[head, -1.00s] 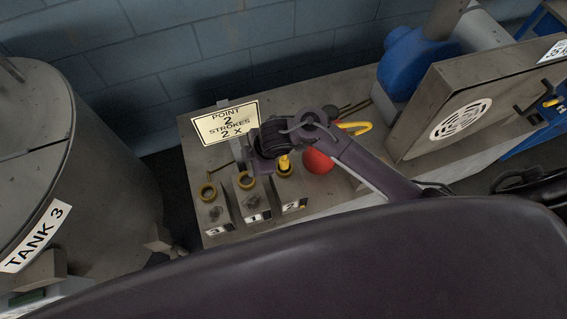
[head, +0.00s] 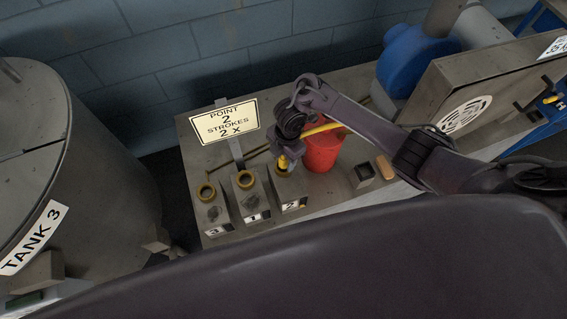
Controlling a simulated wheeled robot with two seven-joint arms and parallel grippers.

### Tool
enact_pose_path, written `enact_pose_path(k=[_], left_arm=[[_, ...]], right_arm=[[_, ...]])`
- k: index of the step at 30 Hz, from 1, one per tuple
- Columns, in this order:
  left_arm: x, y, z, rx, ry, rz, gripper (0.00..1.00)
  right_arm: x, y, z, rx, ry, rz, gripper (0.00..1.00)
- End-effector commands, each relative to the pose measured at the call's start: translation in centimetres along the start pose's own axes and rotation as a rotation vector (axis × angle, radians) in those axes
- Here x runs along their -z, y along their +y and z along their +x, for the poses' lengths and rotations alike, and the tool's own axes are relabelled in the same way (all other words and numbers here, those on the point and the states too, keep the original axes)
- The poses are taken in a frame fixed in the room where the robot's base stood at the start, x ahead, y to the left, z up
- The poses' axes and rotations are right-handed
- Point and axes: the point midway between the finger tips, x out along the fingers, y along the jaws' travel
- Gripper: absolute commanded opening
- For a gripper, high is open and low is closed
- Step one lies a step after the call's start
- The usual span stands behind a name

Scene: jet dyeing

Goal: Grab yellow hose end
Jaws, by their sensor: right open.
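The yellow hose end (head: 283,163) points down at the brass ring of the block labelled 2 (head: 291,203). I cannot tell whether it is seated in the ring or just above it. The yellow hose (head: 322,128) runs up and right, partly hidden behind my right arm. My right gripper (head: 287,159) is open, right at the hose end with its jaws pointing down. The wrist hides part of the jaws, and contact with the hose is unclear. My left gripper is out of view.
Blocks 3 (head: 213,213) and 1 (head: 251,199) stand left of block 2, with open brass rings. A red bucket (head: 321,153) is close on the right. A sign (head: 225,122) stands behind. Tank 3 (head: 90,170) is at left, a blue machine (head: 412,58) at back right.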

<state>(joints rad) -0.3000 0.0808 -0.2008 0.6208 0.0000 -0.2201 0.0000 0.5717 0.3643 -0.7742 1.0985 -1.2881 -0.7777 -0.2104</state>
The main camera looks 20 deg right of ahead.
Motion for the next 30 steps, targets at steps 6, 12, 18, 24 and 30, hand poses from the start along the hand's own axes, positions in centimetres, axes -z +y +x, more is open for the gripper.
enact_pose_path(k=[6,12,18,24,30], left_arm=[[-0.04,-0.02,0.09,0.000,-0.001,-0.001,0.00],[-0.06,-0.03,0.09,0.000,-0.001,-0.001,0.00],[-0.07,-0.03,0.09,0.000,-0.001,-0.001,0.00],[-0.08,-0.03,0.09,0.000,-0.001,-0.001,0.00],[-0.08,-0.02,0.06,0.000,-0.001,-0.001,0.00]], right_arm=[[-0.01,0.01,1.15,-0.001,-0.001,0.001,0.52],[-0.01,0.00,1.12,-0.001,-0.001,0.000,0.44],[-0.02,0.00,1.11,-0.001,-0.001,0.000,0.18],[-0.01,0.04,1.06,-0.002,-0.001,0.000,0.00],[0.00,0.05,0.94,-0.002,-0.001,0.000,0.00]])
